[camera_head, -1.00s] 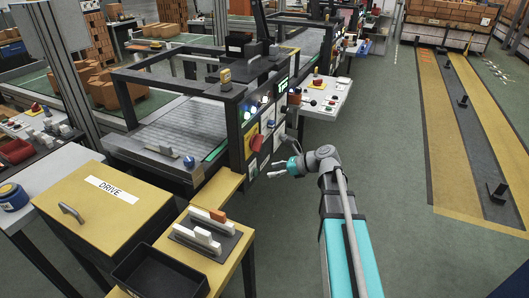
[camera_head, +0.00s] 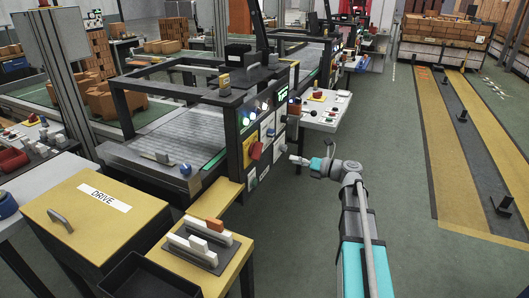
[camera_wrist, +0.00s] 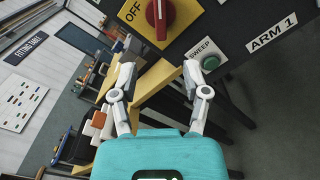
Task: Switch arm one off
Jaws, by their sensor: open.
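A red rotary knob (camera_wrist: 160,14) sits on a yellow plate (camera_wrist: 185,14) in the wrist view, cut by the top edge. The word OFF is on the plate left of the knob; the knob's pale line runs up the picture. A label reading ARM 1 (camera_wrist: 272,32) is on the dark panel to the right. The knob also shows in the head view (camera_head: 255,151) on the machine's front. My gripper (camera_wrist: 158,75) is open and empty, its fingers apart below the knob in the wrist picture. In the head view my gripper (camera_head: 293,160) is right of the panel, apart from it.
A green button (camera_wrist: 211,62) marked SWEEP is close to the right finger. A yellow DRIVE box (camera_head: 90,215) and a bench with a black tray (camera_head: 150,278) stand at front left. A white control table (camera_head: 325,112) is behind my gripper.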

